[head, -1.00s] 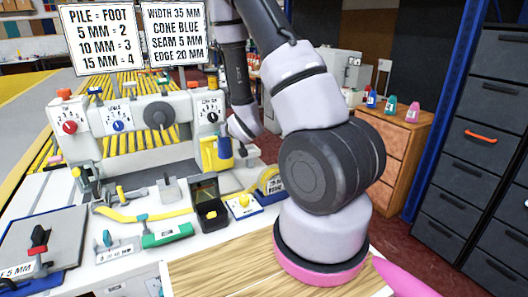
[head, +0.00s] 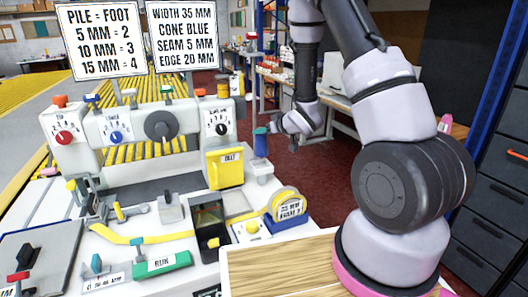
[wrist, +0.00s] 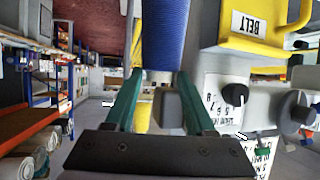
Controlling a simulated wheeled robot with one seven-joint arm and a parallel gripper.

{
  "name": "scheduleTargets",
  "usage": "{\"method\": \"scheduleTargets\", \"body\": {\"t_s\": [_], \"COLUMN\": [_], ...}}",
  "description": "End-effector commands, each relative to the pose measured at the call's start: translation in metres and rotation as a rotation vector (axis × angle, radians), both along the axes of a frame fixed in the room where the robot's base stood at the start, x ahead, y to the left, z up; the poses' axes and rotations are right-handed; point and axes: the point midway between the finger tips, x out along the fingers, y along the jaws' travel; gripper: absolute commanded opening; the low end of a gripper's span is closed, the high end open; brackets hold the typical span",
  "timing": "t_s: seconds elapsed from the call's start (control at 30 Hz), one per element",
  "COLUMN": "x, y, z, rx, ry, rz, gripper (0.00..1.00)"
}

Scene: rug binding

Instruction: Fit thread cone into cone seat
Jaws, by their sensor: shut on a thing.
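The blue thread cone (head: 260,147) is upright at the right end of the white machine, just right of the yellow BELT cover (head: 225,168). My gripper (head: 262,131) comes from the right and is shut on the cone's top. In the wrist view, the teal fingers of my gripper (wrist: 160,76) close on the end of the ribbed blue cone (wrist: 166,30). A pale grey block (head: 259,168) shows directly under the cone and may be the cone seat. I cannot tell whether the cone touches it.
The machine's dial panel (head: 216,123) stands close left of the cone. A yellow tape roll (head: 287,204) and a green RUN switch (head: 163,263) are on the white table in front. Signs (head: 184,37) stand behind. Open red floor (head: 310,165) lies right of the table.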

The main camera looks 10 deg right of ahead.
Motion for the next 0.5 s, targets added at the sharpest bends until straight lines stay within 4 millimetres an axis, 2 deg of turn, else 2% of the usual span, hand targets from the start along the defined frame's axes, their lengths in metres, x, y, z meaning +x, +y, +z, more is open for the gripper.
{"method": "scheduleTargets", "body": {"t_s": [0.03,0.17,0.4,0.5], "x": [0.0,0.0,0.0,0.0], "y": [0.0,0.0,0.0,0.0], "z": [-0.008,-0.018,-0.051,-0.057], "rx": [-0.001,-0.001,-0.001,-0.001], "ry": [0.003,-0.001,0.001,-0.001], "rz": [0.0,0.0,-0.001,0.0], "gripper": [0.0,0.0,0.0,0.0]}}
